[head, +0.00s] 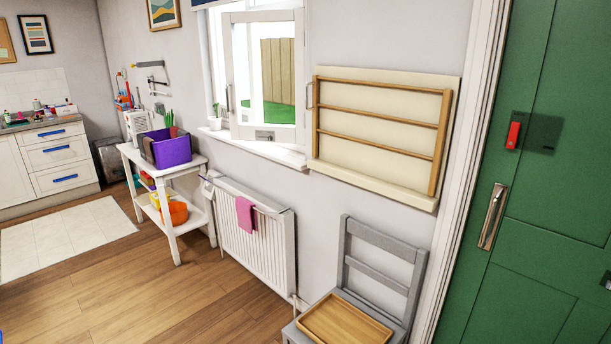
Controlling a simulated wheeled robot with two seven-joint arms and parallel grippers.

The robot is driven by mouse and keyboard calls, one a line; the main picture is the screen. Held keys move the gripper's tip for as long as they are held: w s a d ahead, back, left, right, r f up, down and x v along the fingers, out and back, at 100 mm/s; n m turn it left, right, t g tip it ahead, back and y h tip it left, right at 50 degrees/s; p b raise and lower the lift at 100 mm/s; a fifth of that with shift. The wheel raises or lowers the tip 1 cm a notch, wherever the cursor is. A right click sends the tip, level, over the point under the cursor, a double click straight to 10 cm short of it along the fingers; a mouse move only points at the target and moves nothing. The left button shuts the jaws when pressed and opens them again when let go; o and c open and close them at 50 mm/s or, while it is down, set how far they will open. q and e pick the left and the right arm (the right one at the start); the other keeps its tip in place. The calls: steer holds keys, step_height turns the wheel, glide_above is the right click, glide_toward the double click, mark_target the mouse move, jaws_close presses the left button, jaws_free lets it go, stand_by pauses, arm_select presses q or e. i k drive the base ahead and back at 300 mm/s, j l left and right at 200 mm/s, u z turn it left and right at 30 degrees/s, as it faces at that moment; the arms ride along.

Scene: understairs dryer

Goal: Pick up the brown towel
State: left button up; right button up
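I cannot make out a clear brown towel in the head view. A purple bin (172,151) stands on a white side table, and a dark brownish patch (148,149) shows at its left side, too small to tell what it is. A pink cloth (245,213) hangs over the top of the white radiator (262,254). Neither of my grippers is in view.
A grey chair (383,232) holding a wooden tray (344,320) stands at the lower right, beside a green door (555,200). The white side table (170,174) has a lower shelf with an orange container (174,212). Wooden floor (130,290) lies clear at the lower left.

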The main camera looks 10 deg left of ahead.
mark_target(146, 140)
steer(key=i+j+u, duration=0.3)
steer(key=i+u, duration=0.2)
steer(key=i+j+u, duration=0.15)
steer(key=i+u, duration=0.35)
steer(key=i+l+u, duration=0.1)
steer(key=i+u, duration=0.5)
steer(key=i, duration=0.65)
steer(key=i+l+u, duration=0.15)
steer(key=i, duration=0.6)
steer(key=i+j+z, duration=0.2)
steer(key=i+z, duration=0.2)
steer(key=i, duration=0.25)
steer(key=i+j+z, duration=0.15)
steer(key=z, duration=0.3)
